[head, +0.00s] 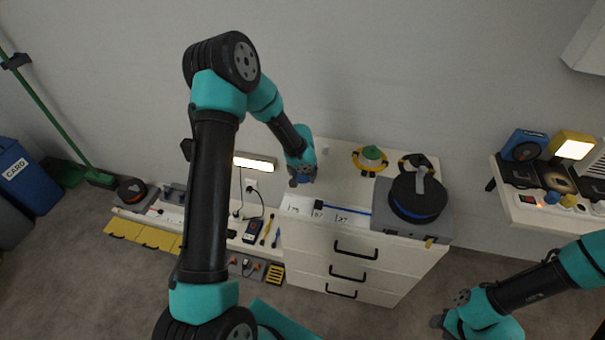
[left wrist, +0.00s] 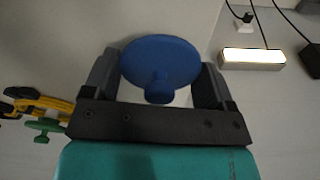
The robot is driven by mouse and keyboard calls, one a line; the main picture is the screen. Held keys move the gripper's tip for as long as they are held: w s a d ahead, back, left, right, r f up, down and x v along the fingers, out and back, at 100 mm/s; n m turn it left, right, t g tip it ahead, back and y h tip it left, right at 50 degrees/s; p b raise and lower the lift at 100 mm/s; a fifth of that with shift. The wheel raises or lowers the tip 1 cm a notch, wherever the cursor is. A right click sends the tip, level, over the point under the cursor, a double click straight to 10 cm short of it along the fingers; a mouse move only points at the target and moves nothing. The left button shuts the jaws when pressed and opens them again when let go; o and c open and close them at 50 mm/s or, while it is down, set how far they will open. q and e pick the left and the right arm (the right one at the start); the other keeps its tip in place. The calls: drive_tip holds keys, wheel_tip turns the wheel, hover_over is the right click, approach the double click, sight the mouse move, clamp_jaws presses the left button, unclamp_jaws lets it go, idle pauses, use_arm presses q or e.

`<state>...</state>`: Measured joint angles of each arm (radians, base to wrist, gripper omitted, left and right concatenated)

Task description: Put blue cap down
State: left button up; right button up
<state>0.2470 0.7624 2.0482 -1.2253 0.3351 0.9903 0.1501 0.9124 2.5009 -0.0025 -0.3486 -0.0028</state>
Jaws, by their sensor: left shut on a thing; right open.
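The blue cap (left wrist: 160,62), a round disc with a small knob, sits between the two dark fingers of my left gripper (left wrist: 158,85). The gripper is shut on it. In the head view my left gripper (head: 301,181) is above the left back part of the white drawer cabinet (head: 345,236). The cap is mostly hidden there by the wrist. My right gripper (head: 440,321) is open and low at the right front, away from the cabinet, partly cut off by the frame's bottom edge.
On the cabinet top stand a green and yellow object (head: 371,157), a black-and-yellow ring and a grey box (head: 440,223) with a black round drum (head: 417,197). A low bench (head: 232,236) with tools lies left. A shelf (head: 538,217) with several items stands right.

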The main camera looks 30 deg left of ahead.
sight(301, 178)
use_arm(q)
drive_tip(key=shift+f, duration=0.1)
drive_tip(key=o, duration=0.8)
drive_tip(key=r, duration=0.4)
drive_tip(key=s+r, duration=0.1)
drive_tip(key=r, duration=0.7)
drive_tip(key=shift+s, duration=0.25)
